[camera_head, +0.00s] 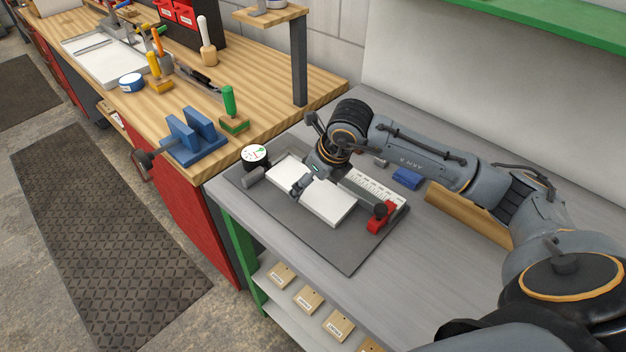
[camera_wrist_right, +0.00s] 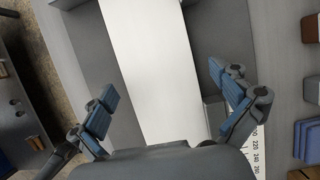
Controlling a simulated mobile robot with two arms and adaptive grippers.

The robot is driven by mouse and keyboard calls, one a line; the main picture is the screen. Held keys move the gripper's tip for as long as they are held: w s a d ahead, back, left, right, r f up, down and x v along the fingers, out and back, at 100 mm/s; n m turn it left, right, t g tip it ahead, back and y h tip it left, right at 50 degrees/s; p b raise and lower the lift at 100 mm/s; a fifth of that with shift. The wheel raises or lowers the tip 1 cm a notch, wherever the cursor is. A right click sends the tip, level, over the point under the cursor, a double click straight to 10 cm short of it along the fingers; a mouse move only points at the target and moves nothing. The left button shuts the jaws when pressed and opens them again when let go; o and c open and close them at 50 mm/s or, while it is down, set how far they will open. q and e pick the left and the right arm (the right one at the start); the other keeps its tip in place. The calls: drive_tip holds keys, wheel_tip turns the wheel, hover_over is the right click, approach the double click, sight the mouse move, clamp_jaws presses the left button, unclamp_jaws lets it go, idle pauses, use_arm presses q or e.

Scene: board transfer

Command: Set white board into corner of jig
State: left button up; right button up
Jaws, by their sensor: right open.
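The white board (camera_head: 328,206) lies flat on the dark grey mat (camera_head: 345,250) on the grey bench. It also runs up the middle of the right wrist view (camera_wrist_right: 155,70). The jig shows as a fence with a scale (camera_head: 372,187) and a red block with a dark knob (camera_head: 381,220) at its near end. The board lies to the left of them; I cannot tell whether it touches. My right gripper (camera_head: 312,182) is over the board, its fingers open on either side of it in the wrist view (camera_wrist_right: 168,98). The gripper hides part of the board. My left gripper is not in view.
A blue block (camera_head: 407,179) and a wooden strip (camera_head: 462,210) lie to the right. A wooden bench (camera_head: 285,85) with a blue vise (camera_head: 192,138) adjoins at left.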

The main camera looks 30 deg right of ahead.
drive_tip(key=v, duration=1.1)
drive_tip(key=shift+r, duration=0.4)
drive_tip(key=shift+s+d, duration=0.1)
drive_tip(key=shift+d, duration=0.05)
